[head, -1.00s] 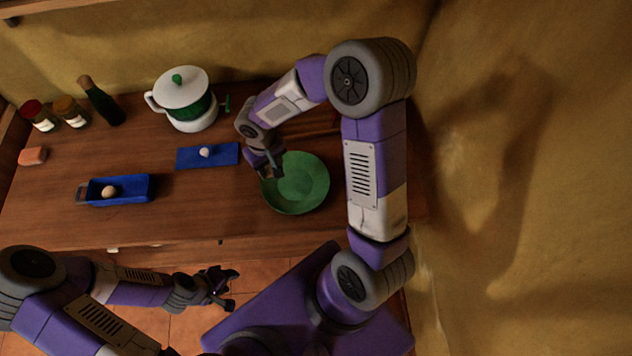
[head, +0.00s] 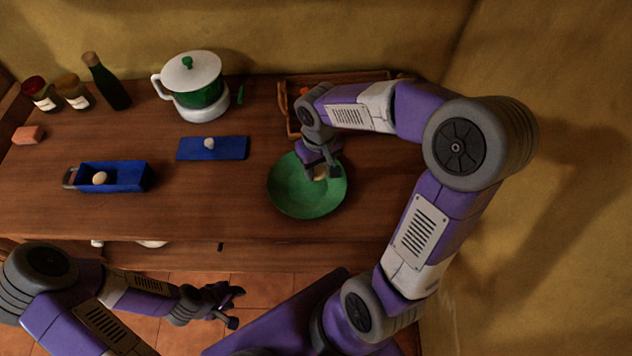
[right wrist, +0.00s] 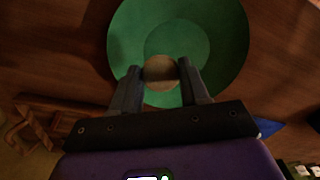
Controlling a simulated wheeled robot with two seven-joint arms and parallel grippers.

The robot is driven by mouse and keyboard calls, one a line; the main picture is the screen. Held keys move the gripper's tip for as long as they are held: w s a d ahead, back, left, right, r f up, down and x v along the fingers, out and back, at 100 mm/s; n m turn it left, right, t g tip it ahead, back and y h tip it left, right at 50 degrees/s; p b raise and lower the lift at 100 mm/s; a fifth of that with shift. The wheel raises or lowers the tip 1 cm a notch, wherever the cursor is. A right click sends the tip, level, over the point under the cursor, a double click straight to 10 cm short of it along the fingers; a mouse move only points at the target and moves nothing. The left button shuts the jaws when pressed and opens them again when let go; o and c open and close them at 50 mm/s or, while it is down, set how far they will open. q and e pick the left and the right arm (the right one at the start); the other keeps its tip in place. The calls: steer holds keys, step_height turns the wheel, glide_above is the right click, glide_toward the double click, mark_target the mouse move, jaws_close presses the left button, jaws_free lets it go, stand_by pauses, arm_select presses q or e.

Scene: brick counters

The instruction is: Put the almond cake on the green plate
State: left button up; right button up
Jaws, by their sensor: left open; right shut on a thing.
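The green plate (head: 290,195) lies on the wooden counter. My right gripper (head: 322,170) is over the plate's upper right part. In the right wrist view it (right wrist: 161,70) is shut on a small round tan piece, which I take for the almond cake (right wrist: 160,76). The cake also shows at the fingertips in the head view (head: 320,173). I cannot tell whether it touches the plate. The green plate (right wrist: 228,45) fills the upper middle of the wrist view. My left gripper (head: 232,304) is open and empty, below the counter's front edge.
A wooden tray (head: 288,118) stands behind my right arm. A blue board (head: 228,150) with a small white piece lies left of the plate. A blue box (head: 130,177) holds an egg-like thing. A lidded pot (head: 200,105), a bottle (head: 106,85) and jars stand behind.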

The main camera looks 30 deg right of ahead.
mark_target(318, 186)
steer(key=shift+f+b, duration=0.8)
steer(key=shift+f, duration=1.9)
steer(key=shift+f, duration=0.1)
steer(key=shift+f, duration=0.15)
steer(key=o, duration=1)
steer(key=shift+o, duration=0.2)
steer(key=shift+r, duration=0.2)
steer(key=shift+r, duration=0.35)
step_height(318, 186, up, 11)
steer(key=p, duration=0.3)
steer(key=shift+r+p, duration=0.2)
steer(key=shift+p, duration=0.1)
